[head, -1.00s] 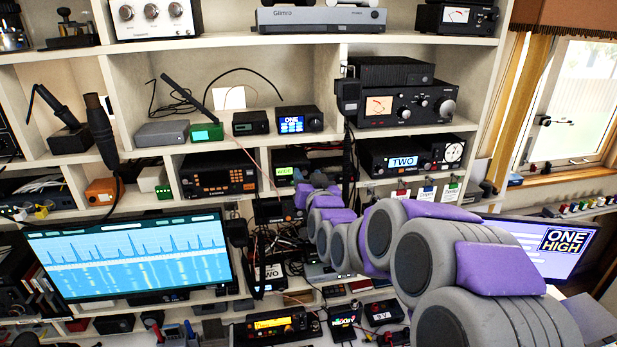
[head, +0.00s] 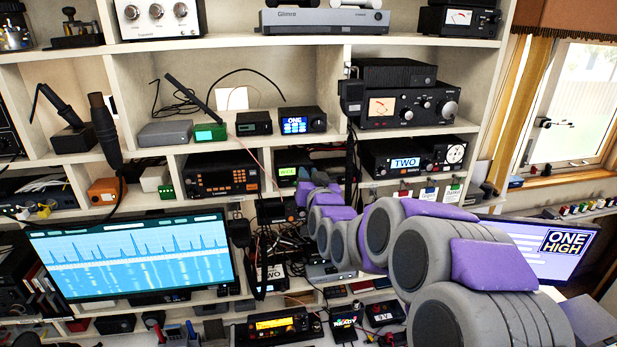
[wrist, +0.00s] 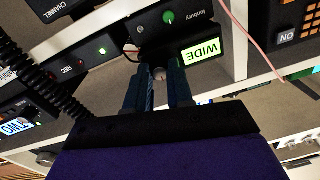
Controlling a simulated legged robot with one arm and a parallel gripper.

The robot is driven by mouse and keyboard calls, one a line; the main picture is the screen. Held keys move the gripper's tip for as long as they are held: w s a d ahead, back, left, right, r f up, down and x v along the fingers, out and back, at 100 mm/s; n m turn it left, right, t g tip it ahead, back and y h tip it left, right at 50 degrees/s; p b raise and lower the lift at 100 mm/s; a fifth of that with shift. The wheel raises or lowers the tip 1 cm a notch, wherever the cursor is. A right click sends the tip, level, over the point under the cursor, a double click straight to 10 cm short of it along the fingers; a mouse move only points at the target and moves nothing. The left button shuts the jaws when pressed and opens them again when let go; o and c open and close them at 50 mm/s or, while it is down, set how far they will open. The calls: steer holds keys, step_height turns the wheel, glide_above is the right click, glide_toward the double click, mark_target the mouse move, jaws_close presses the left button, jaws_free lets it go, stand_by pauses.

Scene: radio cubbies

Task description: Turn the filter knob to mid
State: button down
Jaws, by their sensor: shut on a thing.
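A small dark unit with a lit green display reading WIDE (wrist: 204,50) shows in the wrist view. The same display shows small in the head view (head: 286,171), on a middle shelf left of my arm. My gripper is shut on this knob. The fingers hide its sides, and I cannot make out a pointer mark on it. In the head view my arm hides the knob and most of my gripper.
Radios crowd the shelves around my gripper, including one with orange buttons (head: 219,173) to the left and one labelled TWO (head: 402,163) to the right. A black coiled cord (wrist: 30,75) and a thin pink wire (wrist: 258,45) hang nearby. A wide monitor (head: 130,257) stands lower left.

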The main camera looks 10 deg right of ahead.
steer(key=shift+f, duration=0.1)
steer(key=shift+m, duration=0.4)
steer(key=m+b, duration=0.1)
steer(key=m, duration=0.4)
steer(key=m+b, duration=0.1)
steer(key=m, duration=0.4)
steer(key=shift+a+f+m+b, duration=0.1)
steer(key=shift+f+m+b, duration=0.1)
steer(key=shift+m+b, duration=0.15)
steer(key=shift+m, duration=0.35)
steer(key=c, duration=1)
jaws_free()
steer(key=shift+r, duration=0.1)
steer(key=shift+s, duration=0.1)
